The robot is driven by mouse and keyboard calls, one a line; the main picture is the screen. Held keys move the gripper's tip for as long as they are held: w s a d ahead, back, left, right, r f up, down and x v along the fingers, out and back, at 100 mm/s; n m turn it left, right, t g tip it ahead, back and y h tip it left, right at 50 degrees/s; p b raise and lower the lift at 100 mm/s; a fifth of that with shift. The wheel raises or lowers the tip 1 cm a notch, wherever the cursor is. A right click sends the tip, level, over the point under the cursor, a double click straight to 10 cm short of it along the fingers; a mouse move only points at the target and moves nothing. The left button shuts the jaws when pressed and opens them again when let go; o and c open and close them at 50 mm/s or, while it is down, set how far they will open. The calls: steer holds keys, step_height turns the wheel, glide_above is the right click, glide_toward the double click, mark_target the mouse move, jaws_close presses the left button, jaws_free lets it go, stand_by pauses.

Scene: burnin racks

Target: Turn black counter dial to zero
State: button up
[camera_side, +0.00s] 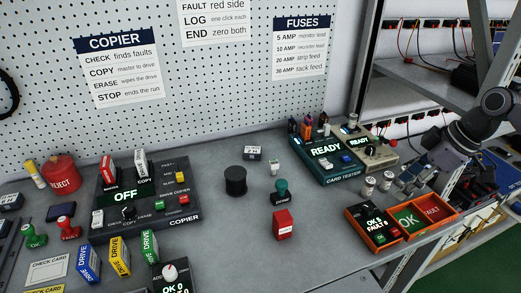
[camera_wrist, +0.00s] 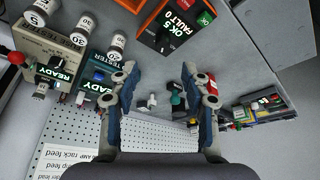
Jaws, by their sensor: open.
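A black counter (camera_side: 372,222) with an orange edge stands at the front right of the bench in the side view. Its screen reads OK 5, FAULT 0. It also shows at the top of the wrist view (camera_wrist: 178,24), with a small dark round shape on its face that may be the dial; I cannot tell its setting. A second dark counter (camera_side: 170,285) with a pale knob is cut off at the bottom of the side view. My gripper (camera_wrist: 159,78) is open and empty, apart from the counter, with its fingers on either side below it in the wrist view.
Orange OK and FAULT trays (camera_side: 432,213) sit right of the counter. Small silver cylinders (camera_side: 378,183) stand behind it, near the card tester (camera_side: 340,165). A red box (camera_side: 283,225) and black spool (camera_side: 235,181) stand left. The bench between is mostly clear.

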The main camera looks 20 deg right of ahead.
mark_target(369, 207)
steer(key=shift+n+g, duration=0.3)
steer(key=shift+n, duration=0.4)
steer(key=shift+w+a+x, duration=0.1)
steer(key=shift+w+x, duration=0.05)
steer(key=shift+x, duration=1.7)
steer(key=shift+w+a+x, duration=0.1)
steer(key=shift+x, duration=1.75)
steer(key=shift+w+a+x, duration=0.15)
steer(key=shift+x, duration=1.7)
steer(key=shift+r, duration=0.2)
jaws_close()
